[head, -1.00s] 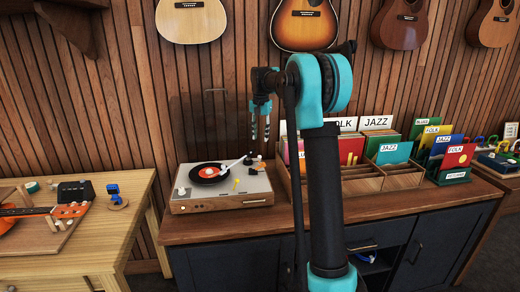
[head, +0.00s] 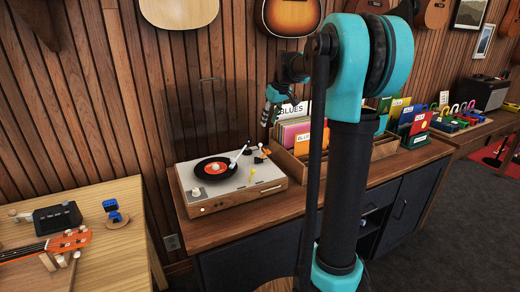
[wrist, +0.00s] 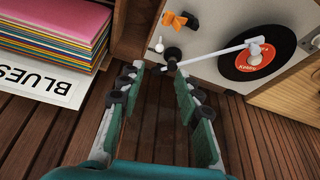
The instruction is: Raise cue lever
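The record player (head: 245,192) stands on the dark wooden cabinet, with a black record (head: 214,168) under its white tonearm (head: 236,160). The wrist view shows the tonearm (wrist: 222,54) reaching over the record from a black pivot (wrist: 172,54). Beside the pivot are a small orange lever-like part (wrist: 180,20) and a small white-tipped post (wrist: 157,45); I cannot tell for sure which is the cue lever. In the head view the orange part (head: 266,151) is at the back right corner. My gripper (wrist: 160,78) is open and empty, above the deck's pivot end, apart from it.
Record bins (head: 295,158) stand just right of the player; a BLUES divider (wrist: 35,80) and record sleeves are close on the left in the wrist view. The counter strip before the player is bare.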

